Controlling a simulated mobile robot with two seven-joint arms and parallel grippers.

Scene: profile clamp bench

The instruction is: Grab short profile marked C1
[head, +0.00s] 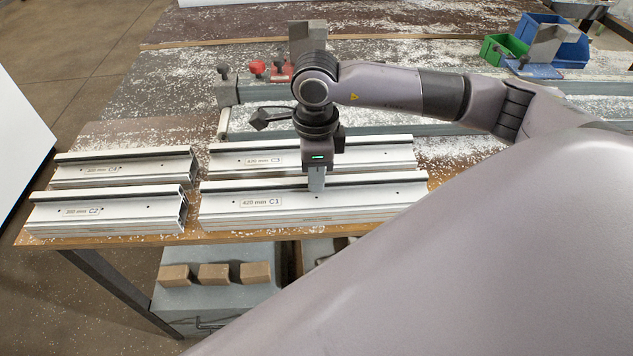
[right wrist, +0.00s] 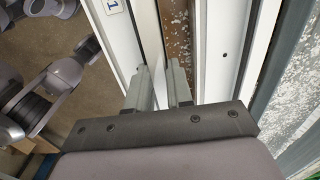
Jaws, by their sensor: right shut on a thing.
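The profile marked C1 (head: 310,207) is a long silver-white aluminium bar with a dark top strip, lying at the front edge of the bench. Its label reads 420 mm C1, and it looks longer than the C2 and C4 bars. My right gripper (head: 317,185) points down and is shut on its upper part, right of the label. In the right wrist view, the fingers (right wrist: 162,88) sit at the profile's upright wall (right wrist: 150,45). The fingertips are partly hidden. The bar appears to rest on the bench.
Profile C3 (head: 235,161) lies close behind C1. Profiles C2 (head: 110,211) and C4 (head: 125,170) lie to the left. A grey clamp rail (head: 400,130) runs behind them. Blue (head: 568,52) and green (head: 492,50) bins stand at the back right. Brown blocks (head: 214,273) sit below the bench.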

